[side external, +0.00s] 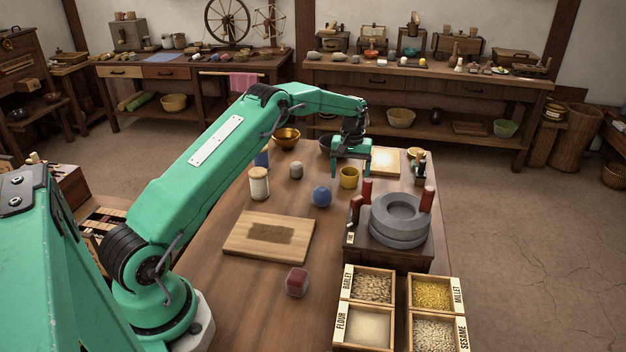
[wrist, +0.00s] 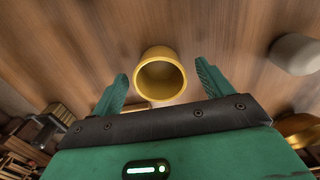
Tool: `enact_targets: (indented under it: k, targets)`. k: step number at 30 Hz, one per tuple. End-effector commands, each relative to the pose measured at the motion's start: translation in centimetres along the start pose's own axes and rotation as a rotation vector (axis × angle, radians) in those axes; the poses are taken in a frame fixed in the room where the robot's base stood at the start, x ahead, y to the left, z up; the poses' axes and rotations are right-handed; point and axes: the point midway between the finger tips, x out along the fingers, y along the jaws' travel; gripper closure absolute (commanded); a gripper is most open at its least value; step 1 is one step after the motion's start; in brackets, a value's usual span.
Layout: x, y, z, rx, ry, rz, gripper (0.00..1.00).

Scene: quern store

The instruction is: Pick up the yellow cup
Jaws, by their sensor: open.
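The yellow cup (side external: 349,179) stands upright on the wooden table in the side view, toward the far end. In the wrist view the cup (wrist: 160,76) shows its open mouth. My gripper (side external: 351,171) is over the cup in the side view, pointing down, with its fingers apart. In the wrist view my gripper (wrist: 162,73) has one finger to each side of the cup, with wood showing in the gaps. Nothing is held. How far the fingertips reach down beside the cup is hard to tell.
A grey quern (side external: 400,221) stands to the right and nearer. A brass bowl (side external: 285,138) and grain boxes (side external: 394,308) are also there. A board (side external: 268,237) lies in front.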

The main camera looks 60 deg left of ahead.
Motion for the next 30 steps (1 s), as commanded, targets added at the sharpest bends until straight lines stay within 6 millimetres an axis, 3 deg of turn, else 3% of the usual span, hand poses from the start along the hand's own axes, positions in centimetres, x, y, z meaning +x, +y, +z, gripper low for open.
enact_targets:
  k: [4,18,20,26,30]
  targets:
    - [0.79,-0.01,0.03,0.0,0.0,0.0,0.21]
    - [0.81,-0.01,0.02,0.0,0.0,0.0,0.21]
    - [0.8,-0.01,0.02,0.0,0.0,0.0,0.29]
    - [0.8,-0.01,0.02,0.0,0.0,0.0,0.68]
    - [0.77,0.0,0.0,0.0,0.001,0.0,0.71]
